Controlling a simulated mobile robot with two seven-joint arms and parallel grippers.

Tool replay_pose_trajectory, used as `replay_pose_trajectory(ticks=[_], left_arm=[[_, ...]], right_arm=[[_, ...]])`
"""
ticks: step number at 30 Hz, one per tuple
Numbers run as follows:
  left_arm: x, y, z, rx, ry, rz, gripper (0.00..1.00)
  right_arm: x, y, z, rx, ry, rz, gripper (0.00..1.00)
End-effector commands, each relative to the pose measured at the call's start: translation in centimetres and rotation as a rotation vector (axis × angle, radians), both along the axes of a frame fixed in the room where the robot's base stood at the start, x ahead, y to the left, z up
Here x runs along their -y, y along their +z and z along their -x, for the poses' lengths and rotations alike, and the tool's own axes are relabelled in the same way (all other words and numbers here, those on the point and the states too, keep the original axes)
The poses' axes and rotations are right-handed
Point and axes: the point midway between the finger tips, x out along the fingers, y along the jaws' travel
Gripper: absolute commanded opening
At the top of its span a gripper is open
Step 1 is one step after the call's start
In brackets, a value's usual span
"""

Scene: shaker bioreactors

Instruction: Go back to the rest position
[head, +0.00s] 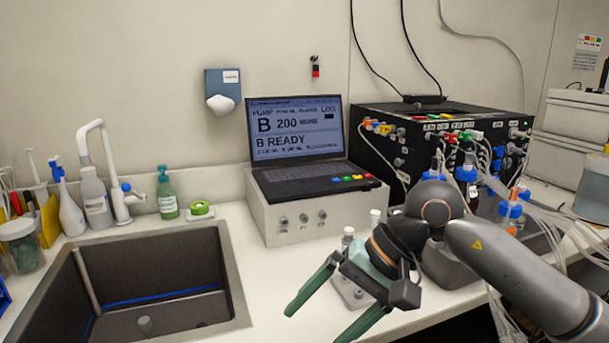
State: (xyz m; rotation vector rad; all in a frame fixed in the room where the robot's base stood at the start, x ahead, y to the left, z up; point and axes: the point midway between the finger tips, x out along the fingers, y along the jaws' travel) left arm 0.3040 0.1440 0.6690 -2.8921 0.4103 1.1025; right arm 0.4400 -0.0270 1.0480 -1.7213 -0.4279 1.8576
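My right arm comes in from the right, and its gripper (316,325) hangs over the counter's front edge, just right of the sink. Its two green fingers are spread apart with nothing between them, so it is open and empty. One fingertip lies close to the lower edge of the picture. My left gripper is not in view. Part of a small rack with white-capped vials (348,236) is hidden behind the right gripper.
A dark sink (238,270) fills the lower left. A laptop (298,130) reading "B READY" sits on a white box (290,220). A black pump unit (380,150), blue-capped bottles (510,209) and loose tubing crowd the right. Bottles stand behind the sink.

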Motion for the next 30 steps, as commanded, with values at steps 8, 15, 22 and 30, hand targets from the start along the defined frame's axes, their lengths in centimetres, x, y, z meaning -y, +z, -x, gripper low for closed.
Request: replay_pose_trajectory(ticks=[8, 15, 22, 30], left_arm=[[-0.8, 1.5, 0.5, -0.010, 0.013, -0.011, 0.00], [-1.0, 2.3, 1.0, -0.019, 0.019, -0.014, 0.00], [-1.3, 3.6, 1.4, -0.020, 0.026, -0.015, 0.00], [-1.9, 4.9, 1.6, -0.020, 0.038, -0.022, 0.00]], right_arm=[[-7.6, 2.5, 5.3, -0.766, -0.236, -0.560, 0.92], [-7.5, 5.6, 3.4, -1.570, -0.505, -0.936, 0.92], [-2.4, 2.3, -1.5, -2.413, -0.762, -1.229, 0.92], [6.2, -11.4, -2.2, 2.099, 0.581, 0.960, 0.92]])
